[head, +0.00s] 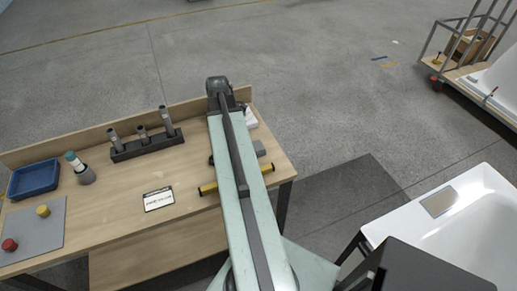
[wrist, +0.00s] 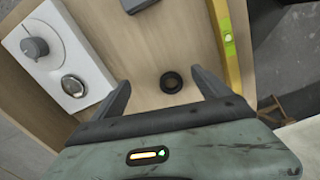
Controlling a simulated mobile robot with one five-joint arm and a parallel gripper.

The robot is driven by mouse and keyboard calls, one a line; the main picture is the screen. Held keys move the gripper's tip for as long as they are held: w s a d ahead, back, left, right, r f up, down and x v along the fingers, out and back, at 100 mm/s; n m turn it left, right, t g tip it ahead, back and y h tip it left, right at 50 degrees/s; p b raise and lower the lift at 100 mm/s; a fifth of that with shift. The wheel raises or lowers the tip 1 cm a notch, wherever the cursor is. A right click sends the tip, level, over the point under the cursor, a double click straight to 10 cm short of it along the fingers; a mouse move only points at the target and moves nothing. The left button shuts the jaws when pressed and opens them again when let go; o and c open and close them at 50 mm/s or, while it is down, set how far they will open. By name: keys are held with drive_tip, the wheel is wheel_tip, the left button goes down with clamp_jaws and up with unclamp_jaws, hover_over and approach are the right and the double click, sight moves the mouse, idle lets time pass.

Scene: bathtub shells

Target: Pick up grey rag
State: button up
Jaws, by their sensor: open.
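A small flat grey piece (head: 259,148) lies on the wooden bench, just right of my arm. A dark grey block-like piece (wrist: 137,4), cut off by the top edge of the wrist view, seems to be the same thing; I cannot tell whether it is the rag. My gripper (wrist: 158,80) is open and empty, pointing down at the bench top. A small black ring (wrist: 171,82) lies below, between its fingers. In the head view my arm hides the gripper.
A white box with a knob (wrist: 62,48) is left of the fingers, a yellow level (wrist: 228,45) right. The bench (head: 120,185) also holds a tube rack (head: 147,147), blue tray (head: 34,178) and grey mat (head: 35,230). A white tub (head: 470,215) stands right.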

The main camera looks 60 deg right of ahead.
sight(258, 145)
drive_tip(key=s+d+n, duration=0.1)
drive_tip(key=s+d, duration=0.3)
drive_tip(key=s+d+n, duration=0.1)
drive_tip(key=s+d, duration=0.4)
drive_tip(key=shift+s, duration=0.3)
wheel_tip(258, 145, down, 8)
drive_tip(key=b, duration=0.8)
drive_tip(key=shift+w, duration=0.1)
drive_tip(key=shift+r, duration=0.15)
drive_tip(key=c, duration=1.6)
wheel_tip(258, 145, up, 10)
drive_tip(key=p, duration=1)
